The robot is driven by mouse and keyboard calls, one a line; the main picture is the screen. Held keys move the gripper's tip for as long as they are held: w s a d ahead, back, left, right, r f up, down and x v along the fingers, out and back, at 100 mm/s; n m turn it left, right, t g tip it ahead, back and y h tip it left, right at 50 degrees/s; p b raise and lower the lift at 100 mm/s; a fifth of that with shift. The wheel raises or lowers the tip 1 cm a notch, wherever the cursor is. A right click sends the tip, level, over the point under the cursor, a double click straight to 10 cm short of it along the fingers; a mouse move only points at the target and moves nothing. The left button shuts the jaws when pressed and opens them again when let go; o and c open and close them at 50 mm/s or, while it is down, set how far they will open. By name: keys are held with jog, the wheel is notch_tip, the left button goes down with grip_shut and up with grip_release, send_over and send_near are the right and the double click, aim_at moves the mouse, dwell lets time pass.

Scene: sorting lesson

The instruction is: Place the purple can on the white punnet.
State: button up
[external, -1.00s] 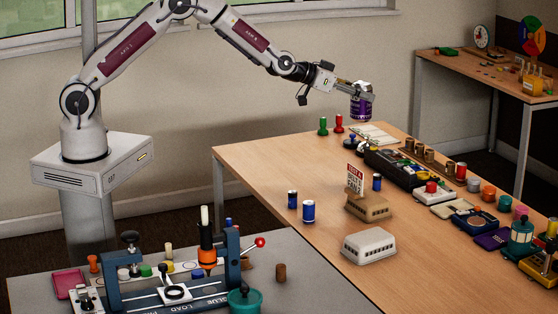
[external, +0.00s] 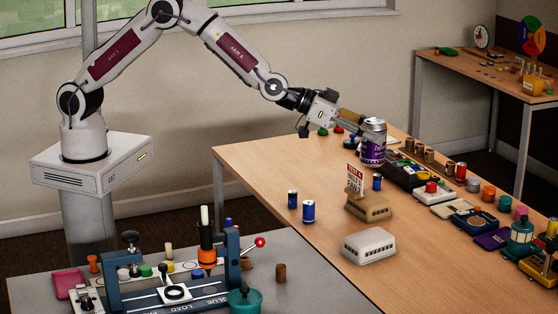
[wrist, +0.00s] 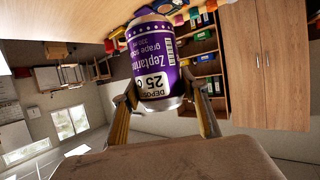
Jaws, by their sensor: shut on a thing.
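The purple can (external: 373,150) is upright or nearly so in the external view, held above the far part of the wooden table. My gripper (external: 369,137) is shut on it from the left. In the wrist view the can (wrist: 155,62) sits between the two fingertips (wrist: 161,91), with its label and barcode showing. The white punnet (external: 368,248) looks like a low pale box, slotted sides and closed top up, near the table's front left edge. Nothing sits on it. The can is above and beyond it in the picture, well apart. The punnet is not recognisable in the wrist view.
A tan punnet (external: 369,209) with a sign (external: 355,179) stands just behind the white one. Blue cans (external: 308,211) stand left and behind. Various objects line the table's right side. A grey bench with a blue fixture (external: 175,294) is at front left.

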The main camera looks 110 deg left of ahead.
jog(key=d+m+h, duration=0.1)
jog(key=d+h, duration=0.1)
jog(key=d, duration=0.9)
jog(key=shift+m, duration=0.3)
jog(key=f, duration=0.5)
jog(key=shift+w+d, duration=0.3)
jog(key=shift+d, duration=0.05)
jog(key=shift+f, duration=0.1)
jog(key=shift+f, duration=3)
jog(key=shift+f, duration=0.1)
jog(key=shift+f, duration=1.8)
jog(key=shift+f, duration=0.15)
